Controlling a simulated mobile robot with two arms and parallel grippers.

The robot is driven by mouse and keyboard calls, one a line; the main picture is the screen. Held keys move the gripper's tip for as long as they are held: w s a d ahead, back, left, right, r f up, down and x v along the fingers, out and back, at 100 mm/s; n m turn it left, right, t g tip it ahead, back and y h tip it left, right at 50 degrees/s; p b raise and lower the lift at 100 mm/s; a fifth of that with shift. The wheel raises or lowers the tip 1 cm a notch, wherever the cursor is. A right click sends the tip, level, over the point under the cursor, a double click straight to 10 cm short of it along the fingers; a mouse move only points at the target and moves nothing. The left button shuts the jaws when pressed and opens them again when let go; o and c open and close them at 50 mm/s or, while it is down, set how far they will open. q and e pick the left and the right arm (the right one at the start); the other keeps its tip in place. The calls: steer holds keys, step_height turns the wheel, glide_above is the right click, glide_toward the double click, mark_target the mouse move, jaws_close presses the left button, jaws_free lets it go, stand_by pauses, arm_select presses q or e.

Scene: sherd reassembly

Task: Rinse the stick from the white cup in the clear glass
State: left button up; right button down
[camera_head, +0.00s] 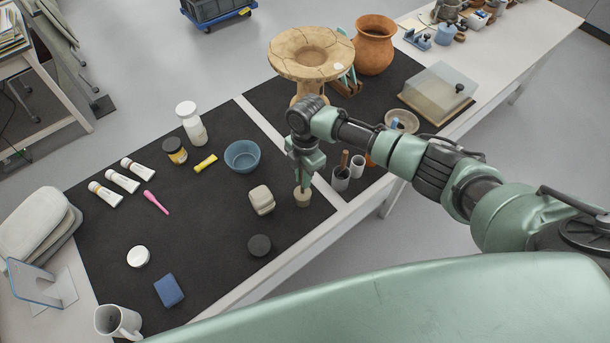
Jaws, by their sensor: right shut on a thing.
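My right gripper (304,182) points down at the front right of the left black mat, directly over a small pale vessel (303,199). It is shut on a slim thing, taken as the stick, which is mostly hidden by the fingers. Its lower end is at the vessel's mouth; I cannot tell how deep it is. The vessel looks beige, and I cannot tell whether it is the clear glass. Just right stand a grey cup (341,181) with a brown handle in it and a small whitish cup (357,168). My left gripper is out of view.
A pottery stand (310,52) and orange pot (374,45) stand behind. A white mug (118,322) is at front left. The mat's middle is clear.

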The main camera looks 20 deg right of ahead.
steer(key=shift+d, duration=0.15)
steer(key=r+p, duration=0.4)
steer(key=r, duration=0.1)
steer(key=r+p, duration=0.2)
steer(key=shift+w+d+r+p, duration=0.2)
steer(key=shift+w+r+p, duration=0.1)
steer(key=shift+r, duration=0.55)
stand_by(0.8)
steer(key=shift+r, duration=1.5)
